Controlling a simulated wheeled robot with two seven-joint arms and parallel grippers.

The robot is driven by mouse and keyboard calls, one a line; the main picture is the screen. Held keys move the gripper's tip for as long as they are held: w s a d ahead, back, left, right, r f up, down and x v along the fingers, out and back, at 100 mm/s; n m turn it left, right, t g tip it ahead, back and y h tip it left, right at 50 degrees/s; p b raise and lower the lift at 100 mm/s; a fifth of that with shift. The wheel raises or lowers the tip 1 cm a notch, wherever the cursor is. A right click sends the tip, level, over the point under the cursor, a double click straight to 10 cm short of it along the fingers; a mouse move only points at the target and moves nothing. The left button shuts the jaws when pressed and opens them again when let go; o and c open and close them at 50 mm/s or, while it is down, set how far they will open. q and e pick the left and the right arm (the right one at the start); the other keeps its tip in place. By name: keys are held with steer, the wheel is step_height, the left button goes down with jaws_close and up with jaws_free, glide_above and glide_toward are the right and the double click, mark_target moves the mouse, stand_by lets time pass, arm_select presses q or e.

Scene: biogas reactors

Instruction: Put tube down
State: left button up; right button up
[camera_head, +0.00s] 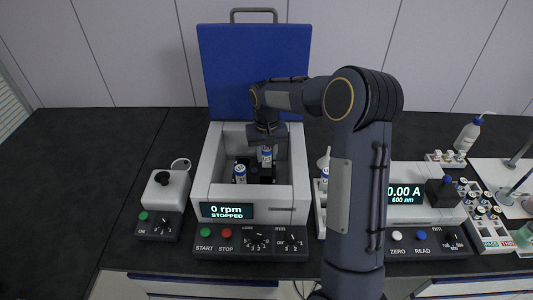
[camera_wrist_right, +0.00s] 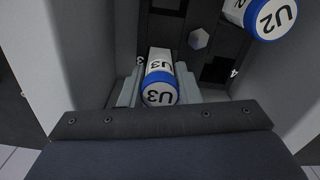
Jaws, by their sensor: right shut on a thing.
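The tube U3 (camera_wrist_right: 160,80) is white with a blue cap and sits between the two pale fingers of my right gripper (camera_wrist_right: 158,88). My right gripper (camera_head: 266,150) is shut on this tube (camera_head: 266,156) inside the open centrifuge (camera_head: 203,165). In the wrist view the tube is at the slot marked 3 of the dark rotor. I cannot tell whether it is seated there. A second tube, U2 (camera_head: 240,174), stands in the rotor to the left, and it also shows in the right wrist view (camera_wrist_right: 258,16). My left gripper is not in view.
The blue centrifuge lid (camera_head: 225,75) stands open behind. The display reads 0 rpm, STOPPED. The chamber walls are close around my gripper. A vortex mixer (camera_head: 165,190) stands left, a photometer (camera_head: 420,205) and a tube rack (camera_head: 485,215) right. The far left bench is clear.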

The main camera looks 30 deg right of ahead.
steer(key=shift+f, duration=0.3)
steer(key=shift+f, duration=0.2)
steer(key=o, duration=0.9)
steer(key=shift+o, duration=0.2)
